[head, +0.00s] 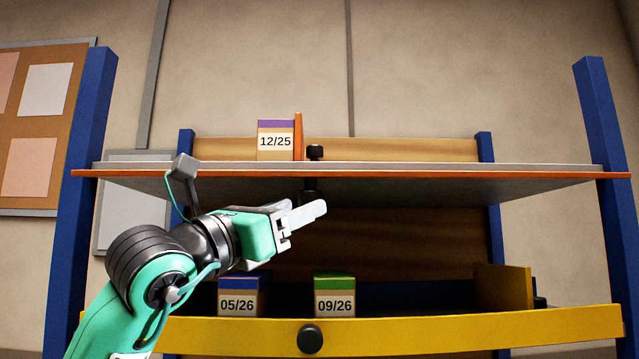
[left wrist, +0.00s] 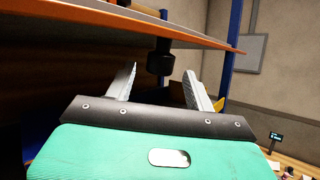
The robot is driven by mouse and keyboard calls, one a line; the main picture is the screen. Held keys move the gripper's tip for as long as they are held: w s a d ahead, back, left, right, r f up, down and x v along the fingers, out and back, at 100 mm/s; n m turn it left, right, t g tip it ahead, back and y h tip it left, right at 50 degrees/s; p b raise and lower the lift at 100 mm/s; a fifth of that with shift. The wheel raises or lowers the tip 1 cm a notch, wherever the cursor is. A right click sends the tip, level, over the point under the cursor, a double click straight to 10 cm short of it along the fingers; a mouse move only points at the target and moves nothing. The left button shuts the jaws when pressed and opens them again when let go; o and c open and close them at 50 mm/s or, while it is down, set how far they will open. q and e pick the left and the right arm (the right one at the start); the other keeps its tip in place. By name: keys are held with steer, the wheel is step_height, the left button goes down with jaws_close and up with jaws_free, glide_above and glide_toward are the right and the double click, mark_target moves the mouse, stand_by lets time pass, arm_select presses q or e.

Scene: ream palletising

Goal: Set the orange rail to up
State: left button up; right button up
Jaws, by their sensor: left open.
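The orange rail (head: 430,186) runs along the front edge of the upper shelf as a thin, flat strip. It also shows in the left wrist view (left wrist: 190,33). A black knob (left wrist: 160,60) hangs below it; in the head view the knob (head: 309,187) is partly covered by my fingers. My left gripper (head: 306,209) is open and empty, just under the shelf edge. In the left wrist view the knob appears between the two fingertips (left wrist: 160,72), apart from both. I cannot tell how far beyond the tips it is. My right gripper is not in view.
A ream labelled 12/25 (head: 275,141) stands on the upper shelf beside an orange divider (head: 298,137). Reams 05/26 (head: 237,304) and 09/26 (head: 334,304) stand below, behind a raised yellow rail (head: 450,333) with a black knob (head: 310,339). Blue posts (head: 603,130) flank the shelves.

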arm_select(q)
steer(key=p+x, duration=0.1)
steer(key=x, duration=0.3)
steer(key=shift+w+d+r+p, duration=0.2)
steer(key=shift+r+p, duration=0.05)
steer(key=shift+p, duration=0.15)
steer(key=shift+w+d+r, duration=0.1)
steer(key=shift+w+d, duration=0.3)
steer(key=shift+d, duration=0.05)
jaws_close()
